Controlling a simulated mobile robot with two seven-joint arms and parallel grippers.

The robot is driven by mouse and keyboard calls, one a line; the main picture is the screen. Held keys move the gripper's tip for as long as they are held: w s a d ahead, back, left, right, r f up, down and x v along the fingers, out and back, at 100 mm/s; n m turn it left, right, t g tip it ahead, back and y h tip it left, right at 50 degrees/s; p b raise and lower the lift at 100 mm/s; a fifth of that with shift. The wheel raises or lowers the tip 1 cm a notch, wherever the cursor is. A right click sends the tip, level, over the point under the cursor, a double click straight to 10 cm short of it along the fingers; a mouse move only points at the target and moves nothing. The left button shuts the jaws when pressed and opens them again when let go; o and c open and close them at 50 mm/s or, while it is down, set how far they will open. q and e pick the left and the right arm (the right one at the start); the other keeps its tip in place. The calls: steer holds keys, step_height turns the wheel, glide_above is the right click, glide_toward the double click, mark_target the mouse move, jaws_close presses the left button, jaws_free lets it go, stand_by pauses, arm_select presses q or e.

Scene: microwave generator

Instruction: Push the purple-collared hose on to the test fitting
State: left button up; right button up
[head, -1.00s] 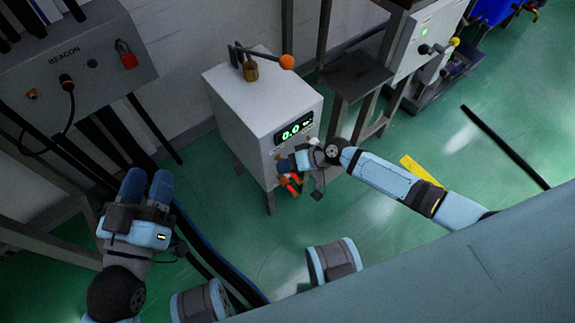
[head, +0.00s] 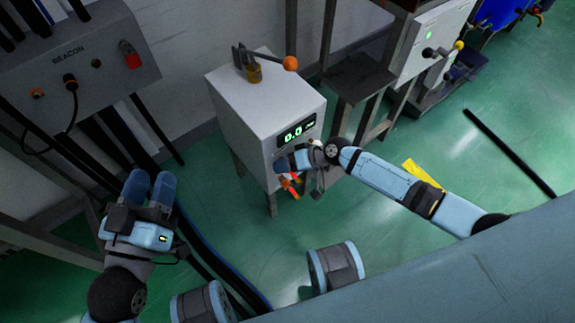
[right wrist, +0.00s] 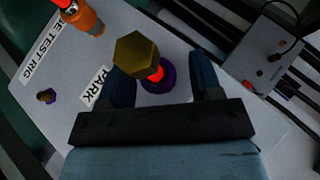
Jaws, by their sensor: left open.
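In the right wrist view a purple collar (right wrist: 168,78) with a red section and a brass hex end (right wrist: 137,54) sits between the fingers of my right gripper (right wrist: 163,82). The fingers stand apart, with a gap visible beside the collar. A small brass fitting with a purple ring (right wrist: 46,97) is on the panel at the left. In the head view my right gripper (head: 284,163) is at the front of the white cabinet (head: 255,105), above red-orange hose parts (head: 291,187). My left gripper (head: 150,188) is open and empty, away from the cabinet.
The panel carries a PARK label (right wrist: 94,88) and a partly hidden testing label (right wrist: 46,50). An orange hose end (right wrist: 86,18) stands near the top. The cabinet has an orange-knobbed lever (head: 289,63). A BEACON box (head: 75,65) is at upper left.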

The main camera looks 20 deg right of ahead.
arm_select(q)
steer(key=shift+r, duration=0.1)
steer(key=f+p, duration=0.1)
steer(key=a+f+g+y+p, duration=0.1)
steer(key=f, duration=0.1)
steer(key=a+f+g+y+p, duration=0.1)
steer(key=f, duration=0.1)
arm_select(e)
steer(key=v, duration=1.3)
steer(key=shift+s+d+r, duration=0.2)
steer(key=shift+d+r, duration=0.05)
steer(key=shift+d, duration=0.05)
arm_select(q)
steer(key=shift+d, duration=0.1)
arm_select(e)
steer(key=shift+d, duration=0.1)
